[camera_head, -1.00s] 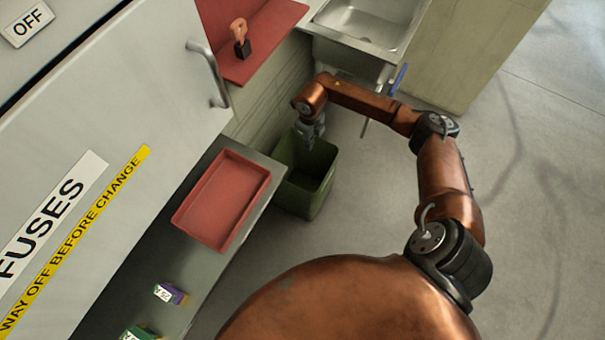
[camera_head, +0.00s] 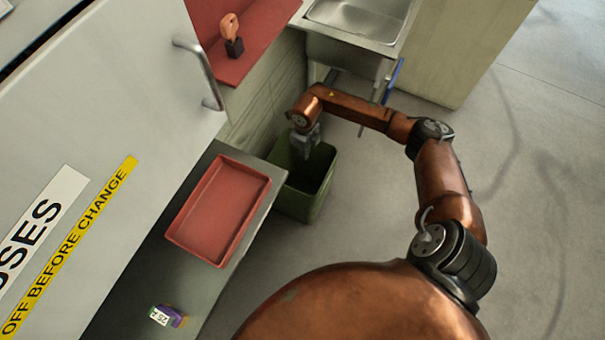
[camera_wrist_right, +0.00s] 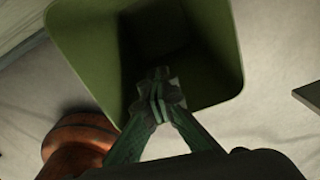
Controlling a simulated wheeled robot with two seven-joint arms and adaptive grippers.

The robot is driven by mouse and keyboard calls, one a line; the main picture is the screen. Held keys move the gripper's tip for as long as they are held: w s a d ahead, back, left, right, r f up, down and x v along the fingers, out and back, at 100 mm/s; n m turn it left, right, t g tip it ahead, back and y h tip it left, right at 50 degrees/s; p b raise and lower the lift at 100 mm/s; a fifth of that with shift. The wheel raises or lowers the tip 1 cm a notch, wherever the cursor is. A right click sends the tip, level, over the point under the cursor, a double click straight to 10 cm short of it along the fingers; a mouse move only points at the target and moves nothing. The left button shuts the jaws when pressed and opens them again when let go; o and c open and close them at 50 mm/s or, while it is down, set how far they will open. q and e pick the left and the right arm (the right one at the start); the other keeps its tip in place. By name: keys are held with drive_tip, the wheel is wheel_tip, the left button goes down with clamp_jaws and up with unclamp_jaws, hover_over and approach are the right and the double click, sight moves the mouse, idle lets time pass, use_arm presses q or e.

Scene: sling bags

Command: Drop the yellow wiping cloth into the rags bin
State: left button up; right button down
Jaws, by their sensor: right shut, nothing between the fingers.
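The green bin (camera_head: 313,204) stands on the floor beside the end of the grey bench. My right gripper (camera_head: 303,153) is over the bin's opening, pointing down. In the right wrist view the bin (camera_wrist_right: 95,62) fills the upper middle, and my right gripper (camera_wrist_right: 158,92) is shut with its fingertips together and nothing between them. The bin's inside is dark, so I cannot tell what lies in it. I see no yellow cloth in any view. My left gripper is not in view.
A red tray (camera_head: 222,225) lies empty on the grey bench (camera_head: 140,285). A small purple and white box (camera_head: 166,316) is near it. A cabinet door with a handle (camera_head: 205,75) is at left. A sink (camera_head: 360,18) stands behind the bin. Open floor (camera_head: 390,210) lies right.

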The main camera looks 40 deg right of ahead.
drive_tip(key=c, duration=2.7)
unclamp_jaws()
drive_tip(key=o, duration=0.5)
drive_tip(key=shift+c, duration=0.2)
drive_tip(key=o, duration=0.6)
drive_tip(key=shift+o, duration=0.7)
drive_tip(key=o, duration=0.7)
drive_tip(key=shift+r, duration=0.1)
